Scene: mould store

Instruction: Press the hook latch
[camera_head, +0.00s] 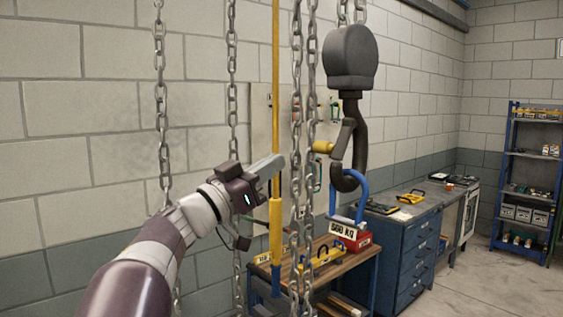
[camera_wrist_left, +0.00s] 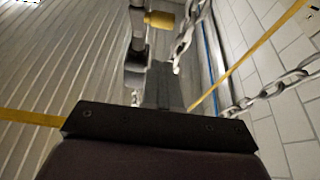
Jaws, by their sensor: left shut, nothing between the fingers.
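A large dark crane hook (camera_head: 361,135) hangs from a heavy block (camera_head: 350,57) right of centre in the head view. Its grey latch (camera_head: 343,138) slants across the hook's opening, with a yellow tab (camera_head: 322,147) sticking out to the left. The yellow tab also shows at the top of the left wrist view (camera_wrist_left: 160,19). My left gripper (camera_head: 278,165) is shut and empty, left of the tab and slightly lower in the picture, with the chains between. Its fingers (camera_wrist_left: 163,85) point toward the hook in the wrist view. My right gripper is not in view.
Hanging chains (camera_head: 296,120) run between my gripper and the hook. A yellow pole (camera_head: 276,90) stands close by my fingers. A workbench (camera_head: 335,268) and blue drawers (camera_head: 412,255) stand beyond.

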